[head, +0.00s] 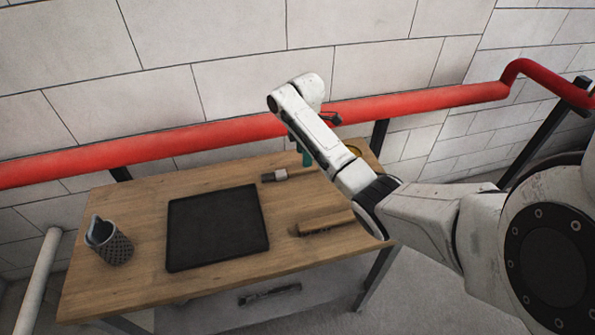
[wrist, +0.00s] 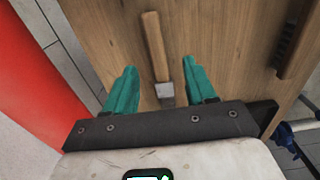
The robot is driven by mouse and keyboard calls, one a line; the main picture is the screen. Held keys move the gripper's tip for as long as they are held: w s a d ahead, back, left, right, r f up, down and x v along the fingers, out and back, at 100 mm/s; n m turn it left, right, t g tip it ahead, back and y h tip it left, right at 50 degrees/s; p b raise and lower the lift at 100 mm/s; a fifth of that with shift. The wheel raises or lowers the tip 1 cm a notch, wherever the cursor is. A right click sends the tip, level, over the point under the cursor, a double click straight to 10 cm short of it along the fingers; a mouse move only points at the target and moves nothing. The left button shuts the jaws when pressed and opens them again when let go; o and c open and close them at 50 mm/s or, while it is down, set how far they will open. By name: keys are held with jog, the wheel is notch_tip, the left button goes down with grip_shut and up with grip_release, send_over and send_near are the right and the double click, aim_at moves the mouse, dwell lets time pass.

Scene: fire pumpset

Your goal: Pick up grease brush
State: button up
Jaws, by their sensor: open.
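A flat brush with a wooden handle, which I take as the grease brush (head: 274,176), lies on the wooden table near its back edge. In the head view my arm hides part of its handle side. In the wrist view the brush (wrist: 154,47) lies with its handle pointing up and its grey head low, between the teal fingers. My gripper (wrist: 160,82) is open and empty, one finger on each side of the brush. I cannot tell its exact height above the table. In the head view my gripper (head: 305,156) is mostly hidden behind my arm.
A wooden brush with dark bristles (head: 325,222) lies nearer the table's front right. A black mat (head: 217,226) and a dark mesh cup (head: 112,246) are to the left. A red pipe (head: 150,145) runs along the wall behind the table.

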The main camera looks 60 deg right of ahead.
aim_at(291, 173)
jog(key=shift+w+d+f+p, duration=0.1)
jog(key=shift+f+p, duration=0.05)
jog(key=shift+f, duration=1.35)
jog(key=shift+w+f+p, duration=0.1)
jog(key=shift+f+p, duration=0.05)
jog(key=shift+f, duration=1.3)
jog(key=shift+c, duration=0.2)
grip_shut()
